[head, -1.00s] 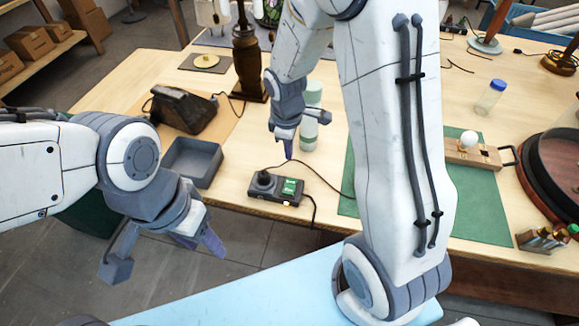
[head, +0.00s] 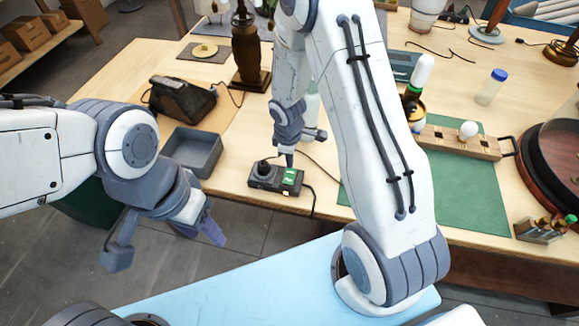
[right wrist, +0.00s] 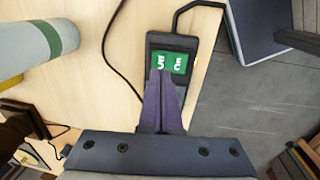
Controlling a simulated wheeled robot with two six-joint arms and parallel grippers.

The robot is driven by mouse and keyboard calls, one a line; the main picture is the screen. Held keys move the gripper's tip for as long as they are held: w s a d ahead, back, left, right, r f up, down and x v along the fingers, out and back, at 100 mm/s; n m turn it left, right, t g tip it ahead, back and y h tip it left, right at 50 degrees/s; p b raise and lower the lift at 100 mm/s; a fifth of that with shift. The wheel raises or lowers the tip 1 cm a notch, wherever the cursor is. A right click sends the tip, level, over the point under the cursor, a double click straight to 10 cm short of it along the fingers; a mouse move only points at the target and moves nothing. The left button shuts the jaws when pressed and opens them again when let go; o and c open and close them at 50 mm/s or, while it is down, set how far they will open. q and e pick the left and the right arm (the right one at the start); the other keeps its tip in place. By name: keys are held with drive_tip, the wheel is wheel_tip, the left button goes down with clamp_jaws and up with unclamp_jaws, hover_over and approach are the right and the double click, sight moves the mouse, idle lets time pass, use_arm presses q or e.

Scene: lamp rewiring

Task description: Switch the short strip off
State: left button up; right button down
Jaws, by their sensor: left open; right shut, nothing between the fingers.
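The short strip (head: 268,183) is a small black power strip near the table's front edge. A dark round plug (head: 263,168) sits in its left part, and a green switch area (head: 290,177) with white marks is at its right end. My right gripper (head: 289,160) is shut and empty, pointing down just behind the green switch. In the right wrist view its closed fingertips (right wrist: 160,73) overlap the near edge of the green switch (right wrist: 170,62); I cannot tell whether they touch. My left gripper (head: 163,246) is open and empty, in front of the table's left edge.
A grey tray (head: 211,143) lies left of the strip. A pale bottle with a green band (right wrist: 40,42) stands close to my right gripper. A black cord (head: 314,200) leaves the strip. A wooden holder with a white bulb (head: 469,129) is on the green mat (head: 465,200).

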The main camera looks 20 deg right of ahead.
sight(290, 173)
drive_tip(key=shift+w+d+f+b, duration=0.15)
drive_tip(key=shift+f+b, duration=0.1)
drive_tip(key=shift+f, duration=0.75)
drive_tip(key=shift+w+f+b, duration=0.1)
drive_tip(key=shift+f+b, duration=0.15)
drive_tip(key=shift+f, duration=0.7)
drive_tip(key=shift+f, duration=0.3)
drive_tip(key=shift+s+b, duration=0.25)
drive_tip(key=shift+b, duration=0.3)
drive_tip(key=shift+s+a, duration=0.3)
drive_tip(key=shift+a, duration=0.1)
drive_tip(key=shift+r, duration=0.25)
